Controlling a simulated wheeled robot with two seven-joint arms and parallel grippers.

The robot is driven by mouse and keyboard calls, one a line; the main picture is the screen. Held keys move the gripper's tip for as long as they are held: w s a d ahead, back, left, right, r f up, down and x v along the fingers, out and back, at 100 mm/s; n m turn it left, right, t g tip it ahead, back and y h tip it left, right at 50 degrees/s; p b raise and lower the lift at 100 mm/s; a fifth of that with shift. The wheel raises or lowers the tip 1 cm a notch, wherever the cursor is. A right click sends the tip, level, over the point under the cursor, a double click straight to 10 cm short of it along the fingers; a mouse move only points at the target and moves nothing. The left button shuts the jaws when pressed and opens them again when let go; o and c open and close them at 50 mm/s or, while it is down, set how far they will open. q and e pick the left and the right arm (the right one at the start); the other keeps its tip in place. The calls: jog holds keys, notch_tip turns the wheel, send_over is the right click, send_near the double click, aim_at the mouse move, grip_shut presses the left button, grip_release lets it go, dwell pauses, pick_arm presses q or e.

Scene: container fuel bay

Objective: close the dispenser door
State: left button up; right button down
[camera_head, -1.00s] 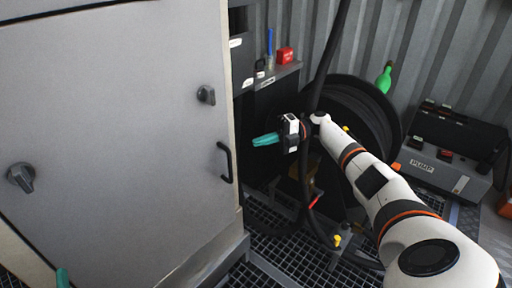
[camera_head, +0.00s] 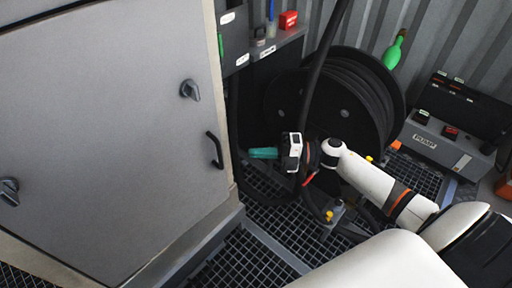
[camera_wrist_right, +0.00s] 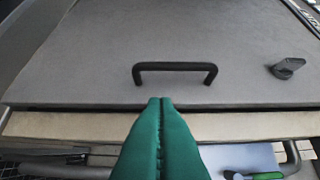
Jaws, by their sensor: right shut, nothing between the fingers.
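The dispenser door (camera_head: 110,130) is a large grey panel that fills the left of the head view. It carries a black bar handle (camera_head: 215,150) near its right edge and two grey knobs. My right gripper (camera_head: 252,153), with teal fingers, is shut and empty, to the right of the handle and apart from it. In the right wrist view the shut fingers (camera_wrist_right: 161,102) point towards the door (camera_wrist_right: 90,60) and its handle (camera_wrist_right: 175,67). A thin dark gap shows between the door edge and a beige strip. My left gripper is out of view.
A black hose reel (camera_head: 345,110) stands behind my right arm. A grey pump unit (camera_head: 440,145) is at the right, and a shelf (camera_head: 270,48) holds a red item (camera_head: 288,19). A dark hose hangs down beside my right gripper. The floor is metal grating.

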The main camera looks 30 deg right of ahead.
jog(key=x, duration=0.8)
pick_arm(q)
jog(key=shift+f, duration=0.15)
